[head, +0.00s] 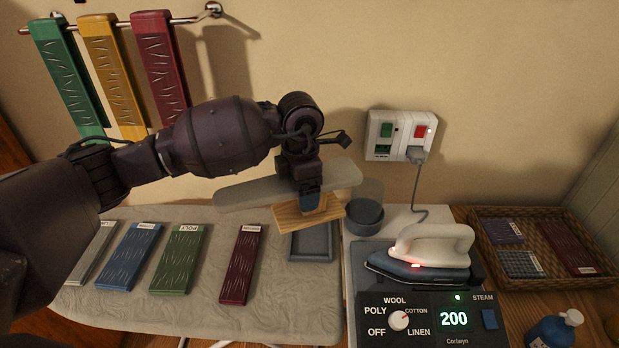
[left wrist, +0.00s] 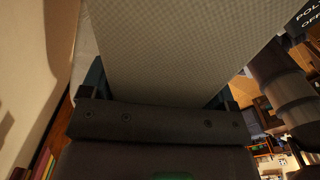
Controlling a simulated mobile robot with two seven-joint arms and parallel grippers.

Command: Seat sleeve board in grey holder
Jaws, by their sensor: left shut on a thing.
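The sleeve board (head: 250,192) has a long pale grey padded top and a flat wooden base (head: 290,217). My left gripper (head: 310,201) is shut on it near its right part, and its checked cover fills the upper middle of the left wrist view (left wrist: 175,55). The grey holder (head: 311,244), a shallow rectangular tray, sits at the right end of the ironing board. The wooden base shows just above and partly over the holder's far edge; the gap between them cannot be judged. The right gripper is not in view.
Several cloth-covered strips, including a red one (head: 241,264), lie left of the holder on the ironing board (head: 215,318). An iron (head: 425,250) on its control station stands to the right, with a dark round cup (head: 364,214) behind. A wall socket (head: 399,136) has a cord.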

